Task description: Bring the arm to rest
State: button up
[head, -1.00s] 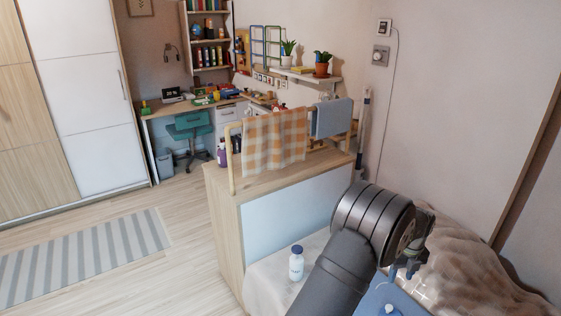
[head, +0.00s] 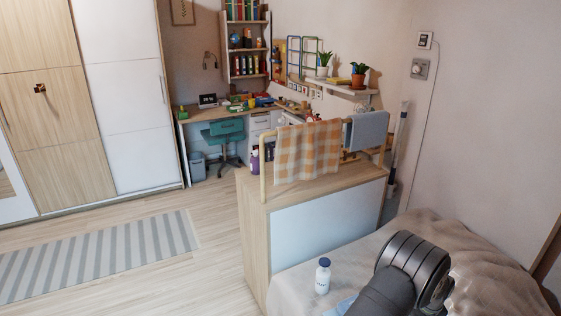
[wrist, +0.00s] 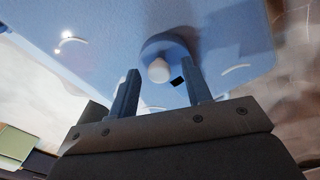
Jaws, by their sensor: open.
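My gripper (wrist: 160,88) shows in the wrist view with its two fingers apart and nothing between them. Beyond the fingers is a blue surface (wrist: 230,30) with a round blue part and a pale knob (wrist: 158,70); I cannot tell what it is. In the head view my arm's dark upper part is at the lower right, over the bed (head: 480,260), and my gripper is outside that picture.
A white bottle (head: 323,276) stands upright on the bed's near left part. A wooden partition (head: 330,220) with a checked cloth (head: 308,152) and a blue towel (head: 368,131) stands behind. A striped rug (head: 100,255) lies on open floor at left.

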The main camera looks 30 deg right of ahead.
jog(key=shift+r, duration=0.1)
notch_tip(320, 180, up, 17)
notch_tip(320, 180, down, 17)
jog(key=shift+f, duration=0.1)
jog(key=shift+a+n, duration=0.6)
jog(key=shift+n, duration=0.6)
jog(key=shift+o, duration=0.2)
